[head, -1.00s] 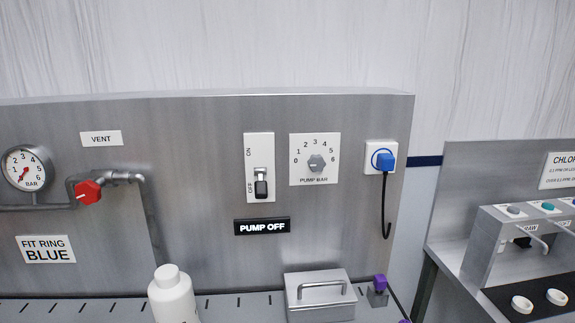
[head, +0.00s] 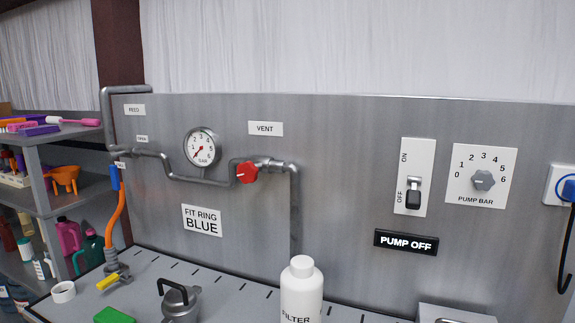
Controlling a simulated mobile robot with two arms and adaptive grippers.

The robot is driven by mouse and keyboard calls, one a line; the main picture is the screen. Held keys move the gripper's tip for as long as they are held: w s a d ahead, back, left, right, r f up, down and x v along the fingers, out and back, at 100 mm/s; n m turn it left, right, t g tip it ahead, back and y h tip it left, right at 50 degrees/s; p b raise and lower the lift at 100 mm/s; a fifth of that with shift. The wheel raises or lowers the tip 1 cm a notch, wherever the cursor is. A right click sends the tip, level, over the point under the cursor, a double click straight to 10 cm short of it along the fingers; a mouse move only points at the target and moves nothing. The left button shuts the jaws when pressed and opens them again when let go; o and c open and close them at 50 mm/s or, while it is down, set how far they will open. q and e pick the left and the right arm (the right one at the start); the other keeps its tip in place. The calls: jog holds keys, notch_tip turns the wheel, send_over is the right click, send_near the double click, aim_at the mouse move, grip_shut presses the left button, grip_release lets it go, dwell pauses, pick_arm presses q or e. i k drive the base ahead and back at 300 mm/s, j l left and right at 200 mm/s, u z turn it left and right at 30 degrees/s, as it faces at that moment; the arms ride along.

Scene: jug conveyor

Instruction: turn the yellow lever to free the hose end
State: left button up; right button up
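The yellow lever (head: 108,282) is at the lower left in the head view, low on a metal coupling (head: 115,265) on the bench top. An orange hose (head: 117,217) with a blue upper part (head: 114,177) rises from this coupling toward the pipe outlet on the steel panel. I cannot tell from this distance whether the lever locks the hose end. Neither of my grippers is in view.
A white ring (head: 63,292), a green block (head: 114,315), a lidded metal pot (head: 180,302) and a white filter bottle (head: 301,291) stand on the bench (head: 236,293). A shelf (head: 48,140) stands at the left. The panel's sign reads PUMP OFF (head: 406,242).

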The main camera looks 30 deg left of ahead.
aim_at(125, 271)
jog(key=u, duration=1.3)
